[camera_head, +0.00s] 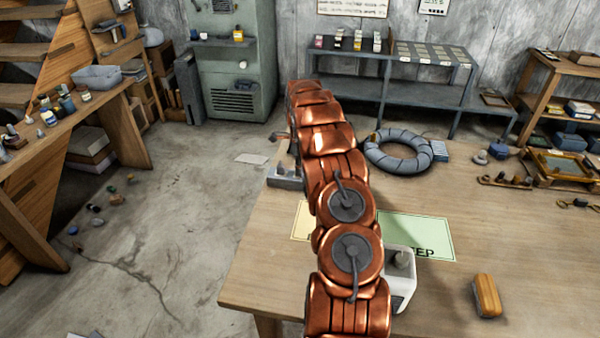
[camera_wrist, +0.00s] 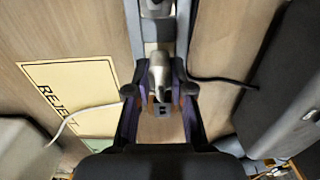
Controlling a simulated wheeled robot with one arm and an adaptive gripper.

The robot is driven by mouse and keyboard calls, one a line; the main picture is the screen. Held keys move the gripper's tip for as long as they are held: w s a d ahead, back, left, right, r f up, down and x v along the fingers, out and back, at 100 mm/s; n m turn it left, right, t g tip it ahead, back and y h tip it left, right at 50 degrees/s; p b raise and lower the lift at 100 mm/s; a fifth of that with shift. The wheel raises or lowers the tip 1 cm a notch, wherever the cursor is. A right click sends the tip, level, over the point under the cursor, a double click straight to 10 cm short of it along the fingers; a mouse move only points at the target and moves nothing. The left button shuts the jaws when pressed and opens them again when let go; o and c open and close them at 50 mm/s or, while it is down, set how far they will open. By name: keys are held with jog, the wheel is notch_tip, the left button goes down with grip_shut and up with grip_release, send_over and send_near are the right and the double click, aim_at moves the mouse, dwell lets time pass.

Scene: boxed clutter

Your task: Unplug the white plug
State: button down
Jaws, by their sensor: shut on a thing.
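In the wrist view my gripper (camera_wrist: 160,103) has its purple-lined fingers on either side of a pale plug-like piece (camera_wrist: 160,76), closed on it. This piece lies in line with a grey strip (camera_wrist: 158,30) at the top; I cannot tell whether the two are touching. A white cable (camera_wrist: 80,114) runs from the left to my left finger. A small dark square with two marks shows between the fingers. In the head view my arm hides the gripper and plug; a grey block (camera_head: 285,179) shows at the table's far left edge.
The wooden table (camera_head: 270,255) holds a yellow REJECT sheet (camera_wrist: 75,85), a green sheet (camera_head: 425,238), a white box (camera_head: 401,290), an orange-brown block (camera_head: 487,296) and a grey coiled ring (camera_head: 397,169). A black cable (camera_wrist: 220,80) and dark case (camera_wrist: 285,85) lie right of my fingers.

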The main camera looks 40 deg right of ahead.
jog(key=shift+r, duration=0.85)
dwell(0.9)
jog(key=shift+r+b, duration=0.35)
jog(key=shift+r, duration=1.15)
